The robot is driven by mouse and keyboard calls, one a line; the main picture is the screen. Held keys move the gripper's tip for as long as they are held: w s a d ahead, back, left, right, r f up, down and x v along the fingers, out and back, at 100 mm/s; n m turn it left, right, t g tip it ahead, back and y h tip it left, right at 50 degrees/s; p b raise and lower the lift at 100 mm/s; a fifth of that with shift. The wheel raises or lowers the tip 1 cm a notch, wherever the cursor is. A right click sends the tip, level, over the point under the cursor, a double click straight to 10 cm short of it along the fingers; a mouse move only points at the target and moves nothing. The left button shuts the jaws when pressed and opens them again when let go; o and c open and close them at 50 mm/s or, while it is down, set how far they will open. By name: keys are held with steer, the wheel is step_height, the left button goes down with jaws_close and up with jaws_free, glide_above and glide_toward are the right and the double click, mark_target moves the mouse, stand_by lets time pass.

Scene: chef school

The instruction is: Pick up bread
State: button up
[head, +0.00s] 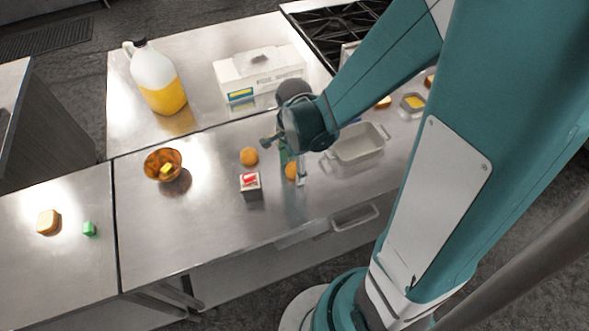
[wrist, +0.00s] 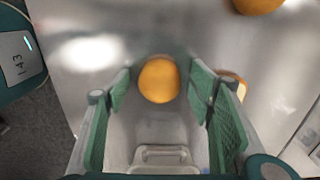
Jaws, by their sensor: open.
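A slice of bread (head: 48,222) with a brown crust lies on the left counter in the head view, far from my gripper. Other bread-like pieces (head: 383,102) show at the right, partly behind my arm. My gripper (head: 293,173) points down over the middle counter, open. In the wrist view my gripper (wrist: 160,95) has its green fingers apart, with an orange (wrist: 159,80) in the view between them; I cannot tell its height. A tan, bread-like piece (wrist: 232,85) lies just beyond the right finger, partly hidden by it.
A second orange (head: 249,156), a red-and-white carton (head: 250,185) and a brown bowl (head: 162,164) stand left of my gripper. A grey tray (head: 358,147) is at its right. A juice jug (head: 157,78) and white box (head: 259,72) stand behind.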

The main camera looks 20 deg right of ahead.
mark_target(294, 166)
stand_by(0.4)
steer(key=c, duration=1.1)
steer(key=shift+o, duration=0.2)
steer(key=shift+r, duration=0.2)
steer(key=shift+r+p, duration=0.65)
steer(key=shift+r, duration=4.15)
